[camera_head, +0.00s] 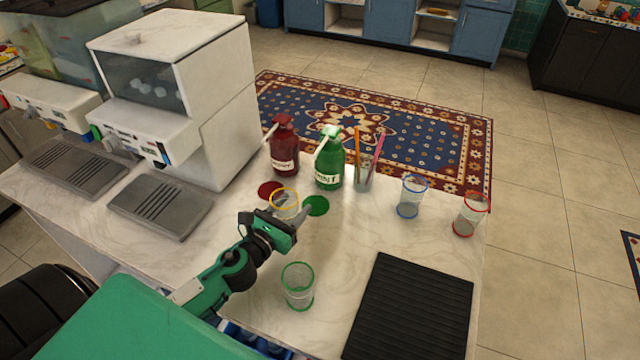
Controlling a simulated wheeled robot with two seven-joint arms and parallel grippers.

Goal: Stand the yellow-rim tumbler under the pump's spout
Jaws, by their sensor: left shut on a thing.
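The yellow-rim tumbler (286,203), clear, is upright in my left gripper (281,212), whose fingers are shut around it. It shows between a red disc (269,189) and a green disc (316,205) on the counter; I cannot tell if its base touches the counter. A red pump bottle (284,148) stands behind, with its spout pointing left and down. A green pump bottle (329,160) stands to its right, its spout also pointing left and down. The tumbler is in front of both bottles. My right gripper is not in view.
A green-rim tumbler (298,287) stands in front, near a black ribbed mat (410,310). A blue-rim tumbler (412,196) and a red-rim tumbler (470,214) stand at right. A cup of straws (363,176) is beside the green bottle. A white dispenser (190,90) fills the left back.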

